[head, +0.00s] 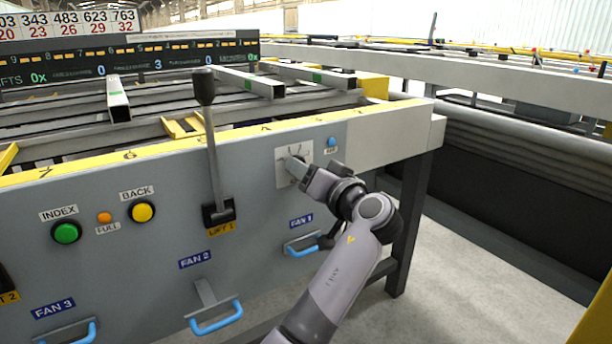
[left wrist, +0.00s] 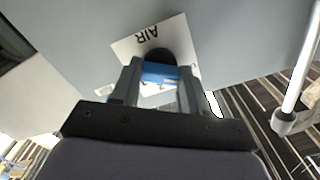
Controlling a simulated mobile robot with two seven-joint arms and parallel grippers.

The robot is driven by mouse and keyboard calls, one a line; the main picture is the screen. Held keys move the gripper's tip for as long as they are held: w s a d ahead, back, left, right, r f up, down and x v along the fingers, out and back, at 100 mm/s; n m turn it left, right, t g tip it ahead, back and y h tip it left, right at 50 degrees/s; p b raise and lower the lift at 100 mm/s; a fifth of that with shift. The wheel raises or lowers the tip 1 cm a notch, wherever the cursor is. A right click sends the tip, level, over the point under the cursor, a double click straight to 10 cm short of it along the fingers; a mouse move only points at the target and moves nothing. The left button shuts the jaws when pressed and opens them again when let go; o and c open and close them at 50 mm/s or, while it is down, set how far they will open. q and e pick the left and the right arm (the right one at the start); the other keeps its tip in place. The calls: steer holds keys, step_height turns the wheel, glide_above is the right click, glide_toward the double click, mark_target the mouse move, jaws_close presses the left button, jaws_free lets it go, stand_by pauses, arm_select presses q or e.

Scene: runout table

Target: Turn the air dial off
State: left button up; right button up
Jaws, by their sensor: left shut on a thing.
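The air dial sits on a pale square plate (head: 282,153) on the upper right of the grey panel, with small marks above the dial. My left gripper (head: 297,169) reaches it from the lower right and hides most of the dial in the head view. In the left wrist view the plate (left wrist: 134,47) carries the word AIR, seen upside down. There the dial's black round base (left wrist: 157,56) and blue grip (left wrist: 158,70) show, and my left gripper (left wrist: 158,82) is shut on the blue grip. The dial's exact setting is hard to read. My right gripper is not in view.
A small blue lamp (head: 332,142) is right of the plate. A tall black-knobbed LIFT 1 lever (head: 211,150) stands to the left. Blue fan handles (head: 215,318) stick out below, with green (head: 66,232) and yellow (head: 142,212) buttons further left. Open floor lies right of the table leg.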

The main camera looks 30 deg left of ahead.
arm_select(q)
steer(key=shift+n, duration=0.3)
steer(key=o, duration=1.1)
steer(key=shift+c, duration=0.2)
steer(key=p+v, duration=0.2)
steer(key=v, duration=0.5)
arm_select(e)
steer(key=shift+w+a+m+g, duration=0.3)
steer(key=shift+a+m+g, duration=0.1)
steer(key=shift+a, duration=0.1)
arm_select(q)
steer(key=shift+d, duration=0.15)
